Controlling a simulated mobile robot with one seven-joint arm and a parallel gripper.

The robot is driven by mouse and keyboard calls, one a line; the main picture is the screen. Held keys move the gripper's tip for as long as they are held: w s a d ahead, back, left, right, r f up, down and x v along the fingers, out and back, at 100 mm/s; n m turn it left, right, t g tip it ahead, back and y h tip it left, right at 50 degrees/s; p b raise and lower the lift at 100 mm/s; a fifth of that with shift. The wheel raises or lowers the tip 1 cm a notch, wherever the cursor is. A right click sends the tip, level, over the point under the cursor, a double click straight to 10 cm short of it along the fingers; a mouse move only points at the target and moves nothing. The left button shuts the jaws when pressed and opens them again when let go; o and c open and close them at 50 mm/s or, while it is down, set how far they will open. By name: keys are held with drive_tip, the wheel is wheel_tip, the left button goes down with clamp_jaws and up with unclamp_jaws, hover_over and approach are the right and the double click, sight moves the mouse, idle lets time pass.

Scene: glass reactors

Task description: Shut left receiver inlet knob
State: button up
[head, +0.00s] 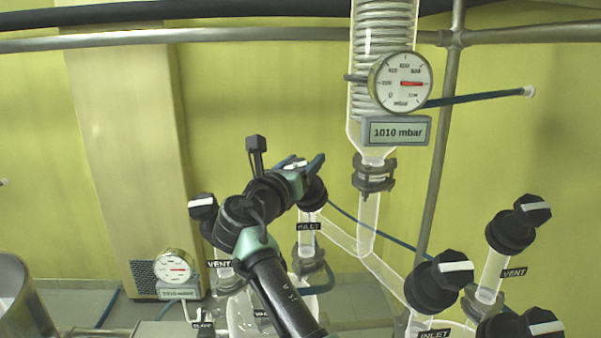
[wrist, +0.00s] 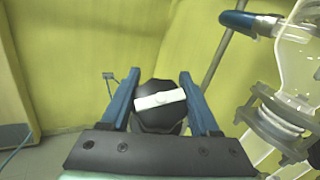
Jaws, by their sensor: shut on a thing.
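The left receiver inlet knob (head: 314,196) is a black knob on a glass neck with an INLET label in the head view. In the wrist view the knob (wrist: 160,118) sits between the two blue fingers, and its white bar lies nearly crosswise, right end slightly higher. My gripper (head: 304,164) reaches it from the upper left and is shut on it; it also shows in the wrist view (wrist: 160,76). My arm and gripper hide part of the knob in the head view.
A VENT knob (head: 203,205) stands left of my arm. Another INLET knob (head: 438,284) and a VENT knob (head: 518,223) stand at the right. A pressure gauge (head: 400,82) reads 1010 mbar beside the coiled condenser (head: 384,30). A metal pole (head: 441,150) rises behind.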

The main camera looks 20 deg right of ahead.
drive_tip(key=m+g+h, duration=0.1)
drive_tip(key=m+g+h+b, duration=0.1)
drive_tip(key=m, duration=0.1)
drive_tip(key=shift+s+d+h, duration=0.1)
drive_tip(key=shift+s+h, duration=0.1)
drive_tip(key=shift+h, duration=0.1)
drive_tip(key=shift+s+d+m+g+h, duration=0.1)
drive_tip(key=shift+m+g+h, duration=0.25)
drive_tip(key=shift+m+g, duration=0.35)
drive_tip(key=shift+s+d+m+g+h, duration=0.1)
drive_tip(key=shift+m+g+h, duration=0.25)
drive_tip(key=shift+m+g, duration=0.35)
drive_tip(key=shift+s+m+g, duration=0.1)
drive_tip(key=shift+m+g, duration=0.5)
drive_tip(key=shift+m, duration=0.1)
drive_tip(key=o, duration=1.4)
drive_tip(key=shift+h, duration=0.3)
drive_tip(key=shift+c, duration=0.2)
